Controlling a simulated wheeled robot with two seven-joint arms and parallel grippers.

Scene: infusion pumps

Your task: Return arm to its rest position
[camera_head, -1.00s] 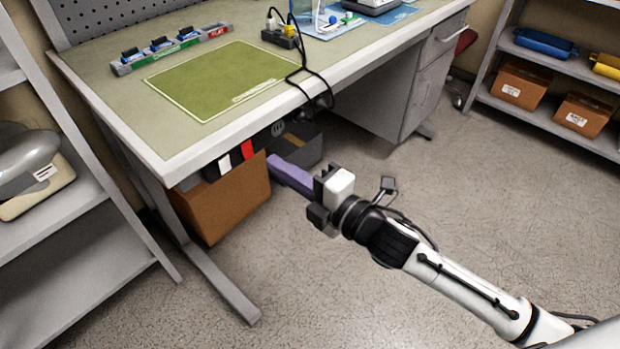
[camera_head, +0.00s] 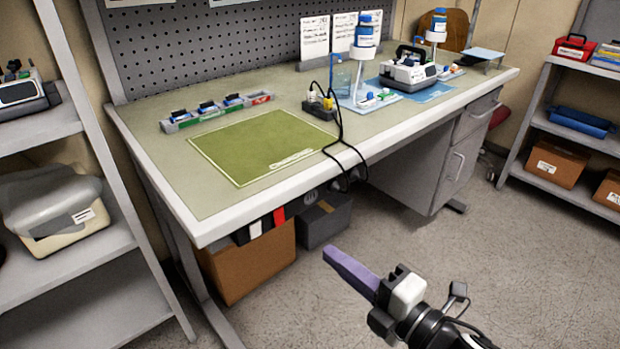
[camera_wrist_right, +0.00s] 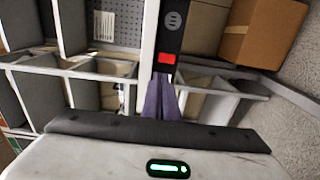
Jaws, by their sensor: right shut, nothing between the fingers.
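My right gripper (camera_head: 337,260) is in the lower middle of the head view, in front of the workbench and over the floor. Its purple fingers are closed together with nothing between them, pointing up and left in the picture. The closed purple fingers (camera_wrist_right: 161,98) also show in the middle of the right wrist view. My right arm runs out of the head view at the bottom. My left gripper is not in view.
The workbench (camera_head: 190,225) holds a green mat (camera_head: 260,145), a device with a handle (camera_head: 408,70) and a black power strip (camera_head: 320,106). Cardboard (camera_head: 250,262) and dark (camera_head: 326,220) boxes sit below. Shelves flank it. Floor on the right is clear.

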